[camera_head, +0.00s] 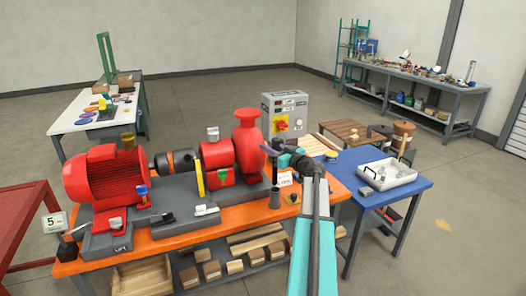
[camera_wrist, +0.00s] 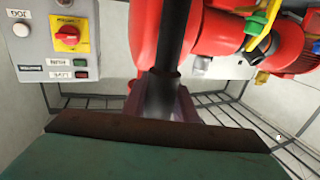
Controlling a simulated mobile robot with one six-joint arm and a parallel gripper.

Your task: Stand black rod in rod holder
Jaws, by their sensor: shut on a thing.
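The black rod (camera_wrist: 172,35) is between the purple-grey jaws of my gripper (camera_wrist: 165,100) in the wrist view, and the jaws are shut on it. In the head view my gripper (camera_head: 269,149) is above the orange bench, just right of the red pump. The rod (camera_head: 274,172) hangs below it, roughly upright and small in view. A dark grey cylindrical cup (camera_head: 275,198), which looks like the rod holder, stands on the bench under the rod. I cannot tell whether the rod's lower end is inside it or above it. The holder is not clear in the wrist view.
The red pump (camera_head: 247,145) and red motor (camera_head: 103,180) stand close on the left. A grey control box (camera_head: 286,115) is behind. A small white sign (camera_head: 285,179) is beside the cup. A blue table (camera_head: 400,186) with a white tray (camera_head: 386,174) is on the right.

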